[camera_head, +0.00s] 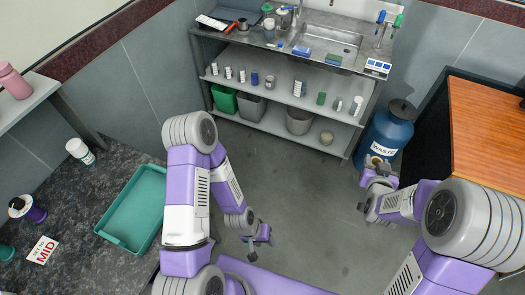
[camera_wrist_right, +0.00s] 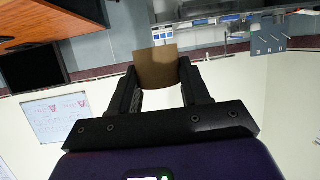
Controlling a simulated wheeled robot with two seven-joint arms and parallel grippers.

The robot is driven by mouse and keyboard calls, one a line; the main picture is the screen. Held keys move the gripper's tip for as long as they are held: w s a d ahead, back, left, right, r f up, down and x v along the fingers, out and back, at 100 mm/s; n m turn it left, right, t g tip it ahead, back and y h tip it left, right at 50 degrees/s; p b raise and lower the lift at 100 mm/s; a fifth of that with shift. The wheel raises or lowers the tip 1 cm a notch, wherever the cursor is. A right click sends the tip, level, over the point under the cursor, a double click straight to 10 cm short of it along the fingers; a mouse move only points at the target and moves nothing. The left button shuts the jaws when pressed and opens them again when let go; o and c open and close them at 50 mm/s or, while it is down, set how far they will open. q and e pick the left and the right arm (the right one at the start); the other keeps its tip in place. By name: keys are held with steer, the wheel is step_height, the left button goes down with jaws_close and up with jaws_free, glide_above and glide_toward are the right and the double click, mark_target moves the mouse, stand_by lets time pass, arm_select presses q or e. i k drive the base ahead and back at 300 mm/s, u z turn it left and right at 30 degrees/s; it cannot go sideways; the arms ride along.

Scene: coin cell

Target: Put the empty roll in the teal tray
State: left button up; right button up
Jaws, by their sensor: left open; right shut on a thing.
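The teal tray (camera_head: 132,212) lies on the dark speckled counter at the left in the head view, and it looks empty. The empty roll (camera_wrist_right: 157,68) is a brown cardboard tube, held between the fingers of my right gripper (camera_wrist_right: 160,92) in the right wrist view. In the head view the roll (camera_head: 373,161) shows small at my right gripper (camera_head: 370,178), in front of the blue waste bin and far to the right of the tray. My left gripper (camera_head: 252,250) is open and empty over the floor, to the right of the tray.
A blue waste bin (camera_head: 386,138) stands by the orange-topped desk (camera_head: 487,130). On the left counter are a white bottle (camera_head: 80,151), a purple-and-white container (camera_head: 27,210) and a MID card (camera_head: 42,250). A steel sink bench (camera_head: 290,100) stands at the back. The middle floor is clear.

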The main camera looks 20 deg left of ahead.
mark_target(146, 208)
steer(key=i, duration=2)
steer(key=u, duration=5.1)
steer(key=i, duration=0.5)
